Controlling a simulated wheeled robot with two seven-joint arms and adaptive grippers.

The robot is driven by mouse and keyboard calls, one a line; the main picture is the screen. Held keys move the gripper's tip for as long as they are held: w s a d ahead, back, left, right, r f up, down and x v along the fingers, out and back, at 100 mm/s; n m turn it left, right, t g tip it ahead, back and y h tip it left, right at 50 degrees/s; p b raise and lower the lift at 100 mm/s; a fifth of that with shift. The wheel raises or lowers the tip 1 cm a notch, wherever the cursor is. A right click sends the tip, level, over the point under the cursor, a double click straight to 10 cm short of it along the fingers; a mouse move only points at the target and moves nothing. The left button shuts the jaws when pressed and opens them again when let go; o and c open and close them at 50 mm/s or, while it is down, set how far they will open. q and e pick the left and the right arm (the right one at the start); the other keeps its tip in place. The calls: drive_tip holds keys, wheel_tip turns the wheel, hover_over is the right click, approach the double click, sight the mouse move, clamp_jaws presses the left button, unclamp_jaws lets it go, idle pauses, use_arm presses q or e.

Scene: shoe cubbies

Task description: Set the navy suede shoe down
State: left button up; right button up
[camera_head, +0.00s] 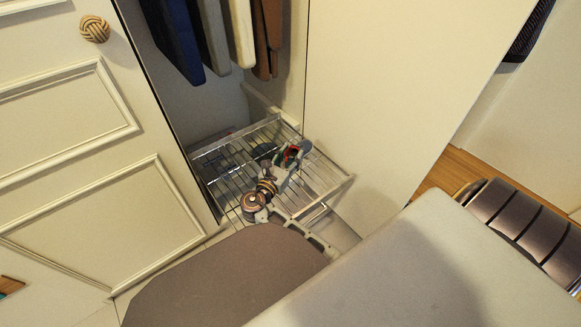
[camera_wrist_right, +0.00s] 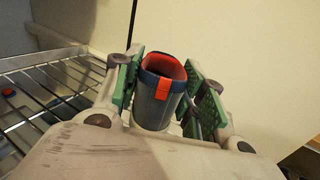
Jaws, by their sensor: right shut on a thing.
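The navy suede shoe (camera_wrist_right: 157,98) has a red lining and an orange heel tab. In the right wrist view its heel and opening face the camera, between the green pads of my right gripper (camera_wrist_right: 165,88), which is shut on it. In the head view my right gripper (camera_head: 291,157) is over the wire rack (camera_head: 325,172) in the open closet. The shoe shows there only as a small dark and red patch (camera_head: 292,152). Its toe is hidden, and I cannot tell whether it touches the rack. My left gripper is not in view.
Dark items (camera_head: 263,150) lie on or under the rack, left of my gripper. A small red thing (camera_wrist_right: 8,92) shows at the left in the wrist view. Clothes (camera_head: 205,35) hang above. A cream panel (camera_head: 380,90) stands close on the right and a panelled door (camera_head: 80,150) on the left.

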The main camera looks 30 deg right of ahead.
drive_tip(key=shift+f+b, duration=1.45)
drive_tip(key=shift+f, duration=1)
drive_tip(key=shift+f, duration=0.2)
drive_tip(key=shift+f, duration=0.45)
drive_tip(key=o, duration=1.1)
drive_tip(key=shift+c, duration=0.2)
drive_tip(key=shift+r, duration=0.1)
